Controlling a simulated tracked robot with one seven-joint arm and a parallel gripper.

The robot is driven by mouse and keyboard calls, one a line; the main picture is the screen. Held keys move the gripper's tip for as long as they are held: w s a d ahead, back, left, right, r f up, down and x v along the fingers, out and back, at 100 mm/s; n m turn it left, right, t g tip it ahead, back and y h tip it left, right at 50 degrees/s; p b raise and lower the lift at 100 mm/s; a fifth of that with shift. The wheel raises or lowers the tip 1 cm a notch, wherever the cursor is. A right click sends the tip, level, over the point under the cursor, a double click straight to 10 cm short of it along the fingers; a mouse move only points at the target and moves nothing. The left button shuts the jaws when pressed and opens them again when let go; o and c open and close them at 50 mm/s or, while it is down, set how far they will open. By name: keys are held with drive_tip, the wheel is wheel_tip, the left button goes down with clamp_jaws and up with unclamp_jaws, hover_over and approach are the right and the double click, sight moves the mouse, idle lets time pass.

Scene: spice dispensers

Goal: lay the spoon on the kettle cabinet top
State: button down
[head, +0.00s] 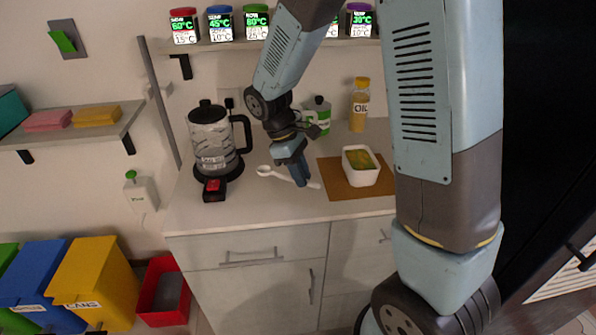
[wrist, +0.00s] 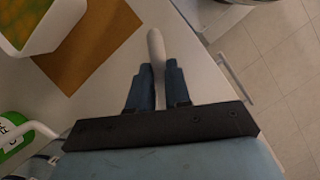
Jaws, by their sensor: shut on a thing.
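The white spoon (head: 272,172) is between the fingers of my gripper (head: 301,180) in the head view, its bowl end pointing left towards the kettle (head: 213,140). In the wrist view the spoon (wrist: 157,48) stands out from between the blue fingertips of my gripper (wrist: 158,80), which is shut on its handle. The spoon is low over the pale kettle cabinet top (head: 235,212); I cannot tell whether it touches it. The fingers hide part of the handle.
A brown mat (head: 338,182) with a white tub (head: 360,170) of yellow-green contents lies right of my gripper. A green-labelled bottle (head: 318,112) and an oil bottle (head: 358,105) stand behind. Free top lies in front of the spoon, up to the front edge.

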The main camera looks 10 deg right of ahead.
sight(300, 199)
drive_tip(key=shift+f, duration=2.65)
drive_tip(key=c, duration=1)
unclamp_jaws()
drive_tip(key=shift+r, duration=0.1)
